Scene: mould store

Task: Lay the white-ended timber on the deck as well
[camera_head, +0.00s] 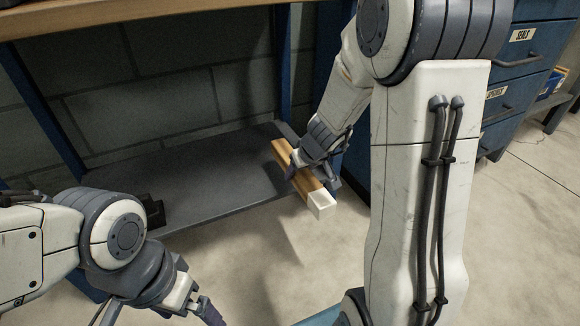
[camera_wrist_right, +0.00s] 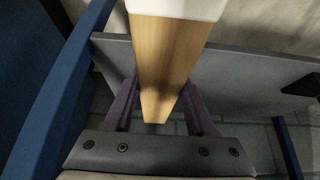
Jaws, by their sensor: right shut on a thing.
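The white-ended timber (camera_head: 283,152) is a light wood bar with a white end pointing toward me. My right gripper (camera_head: 312,177) is shut on it near its middle. In the right wrist view, the timber (camera_wrist_right: 165,55) runs between the two purple fingers of the gripper (camera_wrist_right: 160,108), its white end at the top. The timber lies over the right front part of a low grey shelf board (camera_head: 215,165), its white end out past the front edge; I cannot tell whether it touches the board. My left gripper (camera_head: 203,308) is low at the bottom, partly cut off.
A small black object (camera_head: 152,210) sits at the shelf board's left front. Blue uprights (camera_head: 40,115) and a wooden top (camera_head: 110,14) frame the shelf. Blue drawers (camera_head: 515,90) stand at the right. Most of the board is bare.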

